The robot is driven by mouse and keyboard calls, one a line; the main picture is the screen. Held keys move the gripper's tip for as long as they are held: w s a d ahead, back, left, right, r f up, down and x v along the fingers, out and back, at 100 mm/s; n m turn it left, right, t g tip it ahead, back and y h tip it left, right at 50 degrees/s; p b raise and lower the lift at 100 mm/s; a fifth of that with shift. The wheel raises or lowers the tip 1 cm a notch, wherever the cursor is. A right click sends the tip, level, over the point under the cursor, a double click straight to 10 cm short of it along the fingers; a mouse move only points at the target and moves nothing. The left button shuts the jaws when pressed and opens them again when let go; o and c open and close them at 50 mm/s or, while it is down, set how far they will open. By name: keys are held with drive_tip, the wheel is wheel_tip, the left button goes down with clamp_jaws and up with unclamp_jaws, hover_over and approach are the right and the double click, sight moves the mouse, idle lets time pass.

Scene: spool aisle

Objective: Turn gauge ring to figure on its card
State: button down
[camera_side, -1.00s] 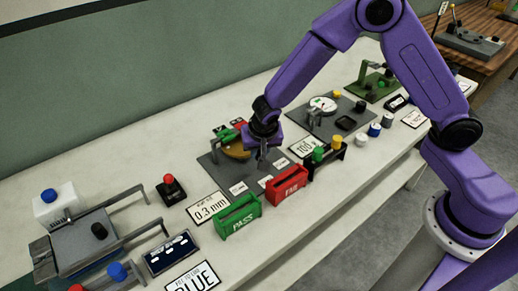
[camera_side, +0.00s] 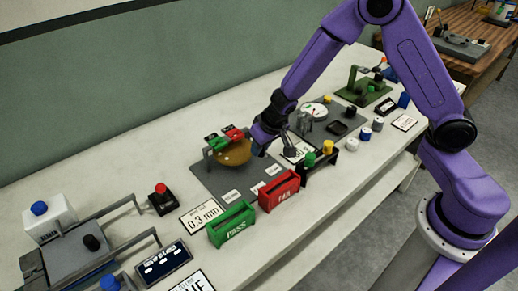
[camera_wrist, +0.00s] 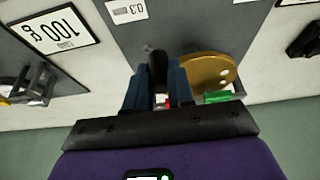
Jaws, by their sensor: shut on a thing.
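The brass disc (camera_side: 234,153), which looks like the gauge ring, stands on a dark grey plate (camera_side: 218,183) with red and green pieces above it. In the wrist view the brass disc (camera_wrist: 212,76) lies just right of my fingers. My gripper (camera_side: 268,150) is low at the disc's right side. In the wrist view my gripper (camera_wrist: 159,88) is shut on a dark rounded knob (camera_wrist: 158,66). I cannot tell whether this knob is joined to the disc. The card (camera_side: 202,216) reads 0.3 mm. The ring's pointer and setting are not readable.
A green PASS bin (camera_side: 231,224) and a red FAIL bin (camera_side: 279,191) stand in front of the plate. A 100 g card (camera_wrist: 54,30) and a second grey plate (camera_side: 338,122) are to the right. A red-button box (camera_side: 163,199) is at left.

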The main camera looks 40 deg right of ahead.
drive_tip(key=shift+w+d, duration=0.25)
drive_tip(key=shift+d, duration=0.3)
drive_tip(key=c, duration=1)
unclamp_jaws()
drive_tip(key=shift+r, duration=0.15)
drive_tip(key=shift+s+r, duration=0.15)
drive_tip(key=shift+r, duration=0.1)
drive_tip(key=v, duration=1.6)
drive_tip(key=shift+r, duration=0.35)
